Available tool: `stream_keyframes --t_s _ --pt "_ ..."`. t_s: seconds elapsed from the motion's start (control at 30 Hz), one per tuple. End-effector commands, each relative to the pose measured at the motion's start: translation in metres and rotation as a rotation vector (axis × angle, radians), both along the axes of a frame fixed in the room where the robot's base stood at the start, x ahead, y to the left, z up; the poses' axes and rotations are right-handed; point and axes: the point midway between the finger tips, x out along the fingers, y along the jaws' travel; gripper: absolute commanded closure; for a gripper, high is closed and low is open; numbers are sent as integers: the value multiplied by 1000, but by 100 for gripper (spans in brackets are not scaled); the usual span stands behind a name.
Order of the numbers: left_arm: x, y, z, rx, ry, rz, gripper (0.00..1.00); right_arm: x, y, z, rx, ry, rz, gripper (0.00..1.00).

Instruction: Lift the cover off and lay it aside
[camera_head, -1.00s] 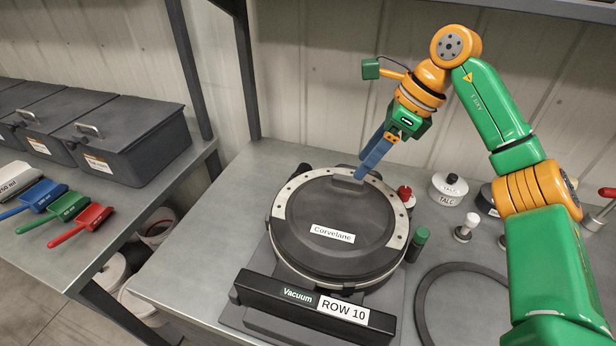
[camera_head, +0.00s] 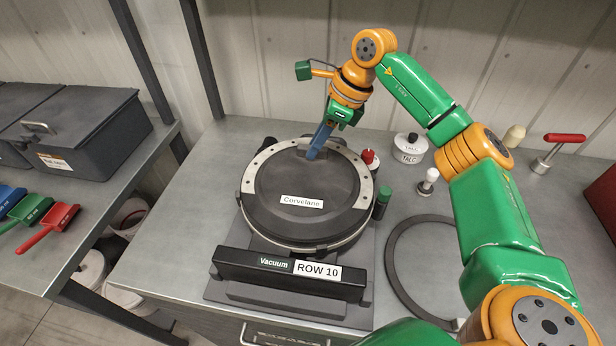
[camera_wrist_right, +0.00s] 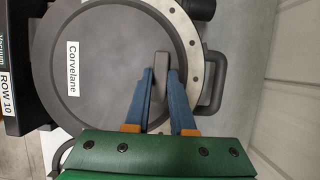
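The cover (camera_head: 305,212) is a dark grey disc labelled "Corvelane". It lies level inside the pale, bolt-dotted ring of the round seed meter (camera_head: 249,178) and also shows in the right wrist view (camera_wrist_right: 105,60). A raised grip bar (camera_wrist_right: 162,66) stands near the cover's far edge. My right gripper (camera_head: 313,154) reaches down to this bar with its blue fingers. In the head view the fingers partly hide the bar. My left gripper is out of view.
A black bar marked "Vacuum" and "ROW 10" (camera_head: 290,275) crosses the meter's front. Right of it are a green-capped bottle (camera_head: 382,201), a red knob (camera_head: 370,160), a talc pot (camera_head: 409,149) and a dark ring (camera_head: 397,284). The bench's left part (camera_head: 165,235) is clear.

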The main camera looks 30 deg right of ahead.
Motion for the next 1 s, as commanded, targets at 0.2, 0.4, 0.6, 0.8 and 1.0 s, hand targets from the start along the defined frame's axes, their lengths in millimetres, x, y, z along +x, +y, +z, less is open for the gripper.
stream_keyframes --t_s 0.2,0.4,0.6,0.8,1.0 --pt "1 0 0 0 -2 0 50 0 0 0 1 -1 1 100" --pt "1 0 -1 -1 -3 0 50 1 1 10 2 -4 0 100" --pt "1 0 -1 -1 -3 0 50 1 1 51 2 -5 1 100" --pt "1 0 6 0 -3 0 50 1 1 90 2 -3 1 100" --pt "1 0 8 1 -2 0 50 0 0 101 1 -1 0 100"
